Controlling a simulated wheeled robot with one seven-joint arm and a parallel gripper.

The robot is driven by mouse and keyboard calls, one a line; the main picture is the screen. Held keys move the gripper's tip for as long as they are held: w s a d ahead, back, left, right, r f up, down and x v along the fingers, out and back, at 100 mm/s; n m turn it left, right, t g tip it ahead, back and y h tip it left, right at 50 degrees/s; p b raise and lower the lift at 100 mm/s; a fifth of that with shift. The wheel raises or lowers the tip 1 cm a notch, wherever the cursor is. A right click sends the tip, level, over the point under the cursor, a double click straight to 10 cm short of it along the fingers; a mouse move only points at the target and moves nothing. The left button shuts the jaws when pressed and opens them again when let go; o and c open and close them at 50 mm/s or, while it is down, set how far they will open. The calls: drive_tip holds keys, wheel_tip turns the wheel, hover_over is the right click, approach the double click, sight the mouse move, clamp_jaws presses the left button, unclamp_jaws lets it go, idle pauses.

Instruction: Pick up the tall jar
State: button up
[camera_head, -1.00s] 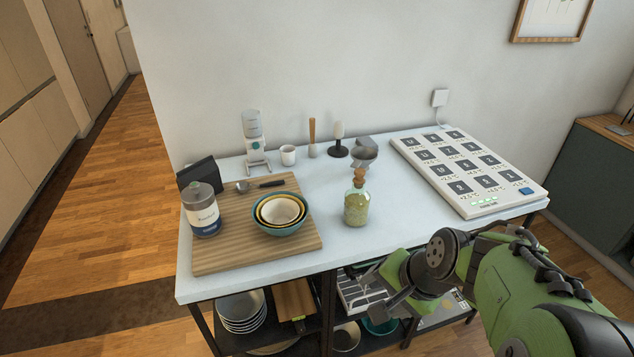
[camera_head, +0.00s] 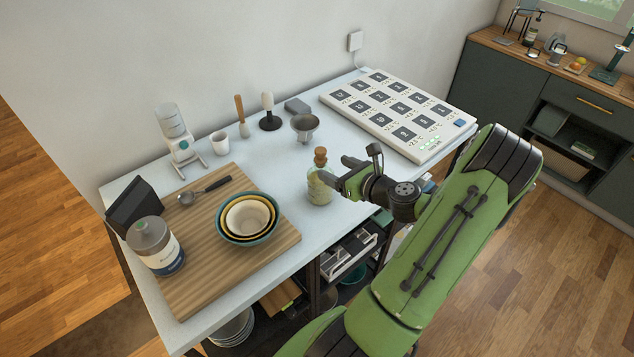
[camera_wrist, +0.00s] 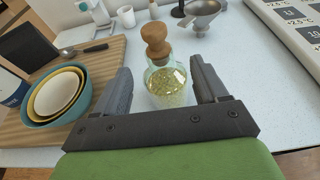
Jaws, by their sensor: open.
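A tall corked glass jar (camera_head: 320,187) with pale green-yellow contents stands upright near the front edge of the white table. My gripper (camera_head: 342,173) is at table height, just right of the jar. In the wrist view, the jar (camera_wrist: 167,82) stands ahead, between the two spread fingers of my gripper (camera_wrist: 160,80). There is a gap on each side of it, and the fingers are empty. The jar's base is partly hidden by the gripper's crossbar in the wrist view.
Nested bowls (camera_head: 247,217) and a grey-lidded canister (camera_head: 157,247) stand on a wooden board (camera_head: 199,215) left of the jar. A metal funnel-like cup (camera_head: 304,127) stands behind the jar. A white panel with dark squares (camera_head: 400,112) lies at the back right. Bare tabletop surrounds the jar.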

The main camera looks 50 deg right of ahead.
sight(316, 159)
drive_tip(key=x, duration=0.9)
drive_tip(key=shift+f, duration=0.1)
drive_tip(key=shift+s, duration=0.15)
drive_tip(key=shift+c, duration=1.3)
clamp_jaws()
